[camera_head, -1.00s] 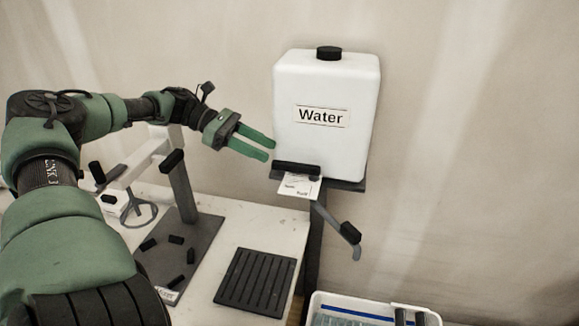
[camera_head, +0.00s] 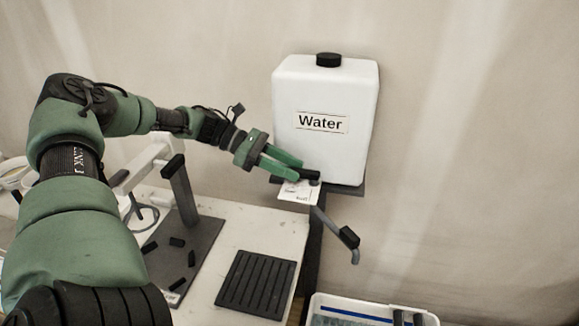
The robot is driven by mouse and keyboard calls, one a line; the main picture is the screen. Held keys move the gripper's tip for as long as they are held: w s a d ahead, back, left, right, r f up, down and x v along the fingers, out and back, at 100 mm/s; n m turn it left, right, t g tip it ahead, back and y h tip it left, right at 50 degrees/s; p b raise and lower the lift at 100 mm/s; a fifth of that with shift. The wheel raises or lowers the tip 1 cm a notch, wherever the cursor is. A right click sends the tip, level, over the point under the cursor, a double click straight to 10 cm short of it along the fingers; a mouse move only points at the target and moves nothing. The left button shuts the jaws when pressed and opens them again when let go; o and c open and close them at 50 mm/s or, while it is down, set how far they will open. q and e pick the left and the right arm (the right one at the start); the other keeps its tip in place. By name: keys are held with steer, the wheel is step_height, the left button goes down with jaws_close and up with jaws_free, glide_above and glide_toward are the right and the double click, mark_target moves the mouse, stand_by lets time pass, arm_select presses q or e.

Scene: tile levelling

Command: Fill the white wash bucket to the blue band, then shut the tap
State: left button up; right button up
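The white water tank (camera_head: 340,145), labelled "Water", stands on a dark stand against the wall. A black bar (camera_head: 311,174) lies low across its front, partly hidden by my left gripper (camera_head: 298,168). My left gripper's green fingers are apart, with the bar at their tips; I cannot tell whether they touch it. A grey spout (camera_head: 327,220) with a black piece (camera_head: 348,237) slants down below the tank. The white bucket (camera_head: 316,303) shows at the bottom edge, with a blue band (camera_head: 355,314) inside; it is cut off and its water level is unclear. My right gripper is not in view.
A white card (camera_head: 295,192) hangs below the bar. On the pale table (camera_head: 265,228) are a dark ribbed mat (camera_head: 256,283) and a grey board (camera_head: 206,240) with a post and several small black pieces. The wall side at right is clear.

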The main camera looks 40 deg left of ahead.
arm_select(q)
jaws_close()
stand_by(1.2)
